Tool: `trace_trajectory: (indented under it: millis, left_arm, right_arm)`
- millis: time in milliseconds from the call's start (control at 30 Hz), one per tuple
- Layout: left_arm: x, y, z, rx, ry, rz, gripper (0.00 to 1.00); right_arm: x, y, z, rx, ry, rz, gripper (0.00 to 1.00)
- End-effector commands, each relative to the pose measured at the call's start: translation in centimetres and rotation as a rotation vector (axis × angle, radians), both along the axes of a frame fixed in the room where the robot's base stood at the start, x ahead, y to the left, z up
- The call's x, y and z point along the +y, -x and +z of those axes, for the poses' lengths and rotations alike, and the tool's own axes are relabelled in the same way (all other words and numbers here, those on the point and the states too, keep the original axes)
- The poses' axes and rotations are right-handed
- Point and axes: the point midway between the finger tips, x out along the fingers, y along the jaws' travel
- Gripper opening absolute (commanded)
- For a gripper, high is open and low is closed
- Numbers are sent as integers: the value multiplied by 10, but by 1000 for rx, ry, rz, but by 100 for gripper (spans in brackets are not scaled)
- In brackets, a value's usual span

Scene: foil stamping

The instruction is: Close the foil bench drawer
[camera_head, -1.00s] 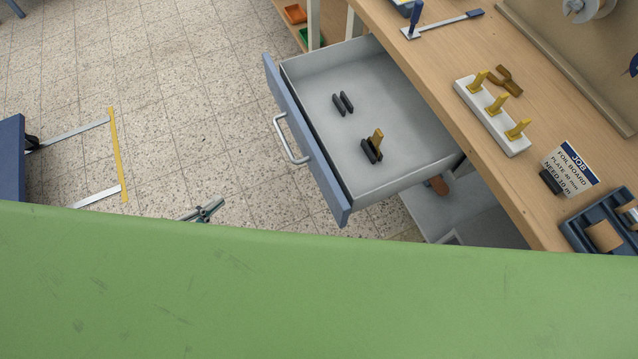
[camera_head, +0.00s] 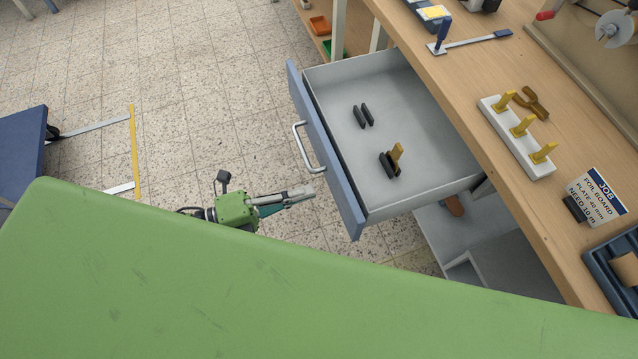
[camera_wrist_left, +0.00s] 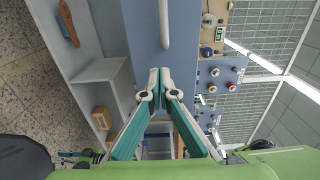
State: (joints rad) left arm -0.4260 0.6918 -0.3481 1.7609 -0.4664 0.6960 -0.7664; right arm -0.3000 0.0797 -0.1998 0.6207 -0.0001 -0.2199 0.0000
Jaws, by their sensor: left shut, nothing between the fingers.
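The foil bench drawer (camera_head: 440,172) is pulled out from the wooden bench in the head view. Its blue front (camera_head: 334,170) carries a silver bar handle (camera_head: 303,147). Inside lie small dark blocks and one yellow-brown piece (camera_head: 397,152). My left gripper (camera_head: 311,191) is shut and empty, in front of the drawer front and near its lower end in the picture. In the left wrist view, the closed fingertips (camera_wrist_left: 160,72) point at the blue drawer front (camera_wrist_left: 178,50), with the handle (camera_wrist_left: 164,22) above them. I cannot tell whether they touch it. My right gripper is not in view.
The wooden bench (camera_head: 452,92) holds a white rack with yellow pegs (camera_head: 516,137), a job card (camera_head: 597,199) and a blue tray (camera_head: 608,268). A blue cart (camera_head: 22,150) stands at the left. Tiled floor (camera_head: 215,90) is free before the drawer.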

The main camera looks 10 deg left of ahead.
Motion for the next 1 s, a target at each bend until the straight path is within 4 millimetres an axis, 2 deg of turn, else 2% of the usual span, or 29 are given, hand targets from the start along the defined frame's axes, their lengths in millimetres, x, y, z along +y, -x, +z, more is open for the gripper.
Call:
trace_trajectory:
  millis: [100,267,767,1000]
  left_arm:
    - [-15,-11,3,-2,2,1,0]
    - [-27,-19,1,-1,1,1,0]
    - [-31,-22,-1,1,0,1,0]
    - [-49,-34,0,-3,2,1,0]
  right_arm:
    - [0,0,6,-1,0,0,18]
    - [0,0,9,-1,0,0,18]
    - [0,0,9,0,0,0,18]
    - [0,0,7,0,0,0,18]
